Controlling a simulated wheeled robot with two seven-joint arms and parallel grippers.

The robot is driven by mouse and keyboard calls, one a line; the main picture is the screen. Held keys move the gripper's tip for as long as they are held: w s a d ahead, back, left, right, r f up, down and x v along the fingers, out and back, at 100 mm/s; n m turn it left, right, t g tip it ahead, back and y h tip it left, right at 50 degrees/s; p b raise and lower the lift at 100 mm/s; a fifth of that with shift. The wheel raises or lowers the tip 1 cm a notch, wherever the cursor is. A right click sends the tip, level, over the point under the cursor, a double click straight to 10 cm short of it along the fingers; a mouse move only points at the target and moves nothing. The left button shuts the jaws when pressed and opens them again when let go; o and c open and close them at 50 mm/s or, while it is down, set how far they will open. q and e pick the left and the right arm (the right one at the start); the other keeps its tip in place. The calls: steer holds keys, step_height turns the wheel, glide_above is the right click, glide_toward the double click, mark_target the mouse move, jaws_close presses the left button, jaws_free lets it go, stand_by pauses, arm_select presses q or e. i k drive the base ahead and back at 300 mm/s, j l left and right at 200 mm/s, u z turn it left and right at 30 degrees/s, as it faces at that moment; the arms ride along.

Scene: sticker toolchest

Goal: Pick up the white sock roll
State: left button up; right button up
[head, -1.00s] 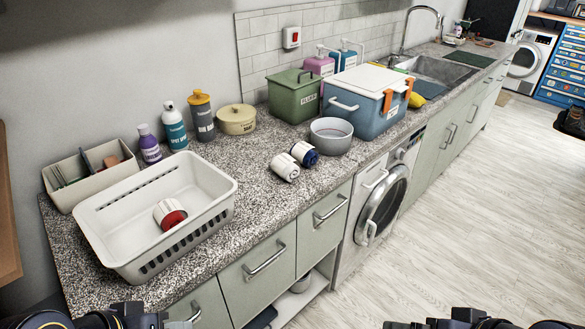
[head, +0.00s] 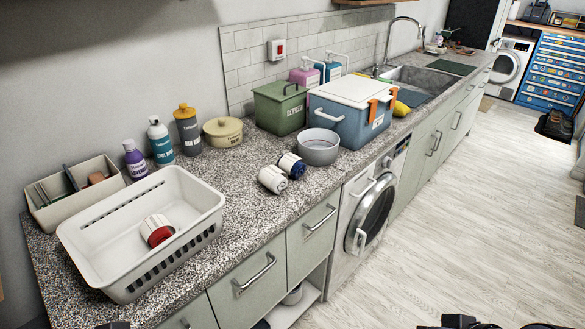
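The white sock roll (head: 272,179) lies on the speckled counter, near its front edge. A dark blue and white roll (head: 292,165) lies beside it, slightly behind and to the right; I cannot tell whether they touch. A red and white roll (head: 157,231) lies inside the white laundry basket (head: 82,255) at the left. Only a sliver of my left gripper (head: 114,325) shows at the bottom edge. Part of my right gripper (head: 458,321) shows at the bottom right. Both are well away from the white roll, and their fingers are not clear.
A grey round bowl (head: 318,149) stands behind the rolls, next to a blue cooler box (head: 348,129). A green bin (head: 279,112), a cream pot (head: 223,132) and several bottles line the wall. The floor (head: 450,220) at the right is clear.

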mark_target(273, 178)
steer(key=i+l+u, duration=0.2)
steer(key=i+u, duration=0.2)
steer(key=i+l+u, duration=0.25)
steer(key=u, duration=0.2)
steer(key=i+l, duration=0.05)
steer(key=i, duration=0.05)
